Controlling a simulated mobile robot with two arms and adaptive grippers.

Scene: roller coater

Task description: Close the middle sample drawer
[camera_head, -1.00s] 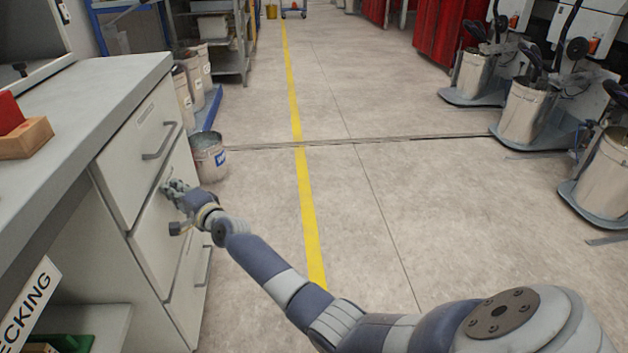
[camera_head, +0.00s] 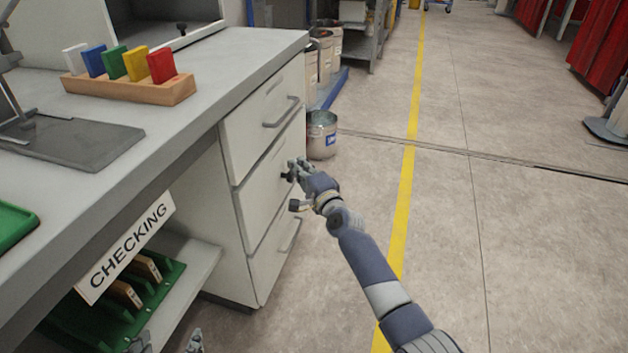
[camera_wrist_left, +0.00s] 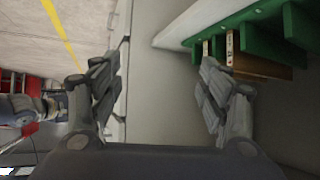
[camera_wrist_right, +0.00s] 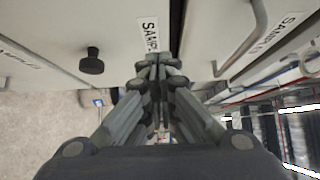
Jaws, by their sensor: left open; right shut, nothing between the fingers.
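The middle sample drawer (camera_head: 262,203) is in the grey cabinet, between the top drawer (camera_head: 245,122) and the bottom drawer (camera_head: 262,277). Its front looks about level with theirs; I cannot tell whether a small gap stays. In the right wrist view, its front shows a black round knob (camera_wrist_right: 91,62) and a SAMPLE label (camera_wrist_right: 150,34). My right gripper (camera_head: 292,170) is shut and empty, with its fingertips at the middle drawer's front; contact is unclear. My left gripper (camera_head: 167,343) is open and empty at the bottom edge, near the low shelf; its fingers show in the left wrist view (camera_wrist_left: 160,85).
The worktop (camera_head: 215,85) carries a wooden holder (camera_head: 135,88) with coloured blocks. A green tray (camera_head: 75,318) lies on the low shelf below the CHECKING sign (camera_head: 125,250). A metal bucket (camera_head: 321,140) stands beyond the drawers.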

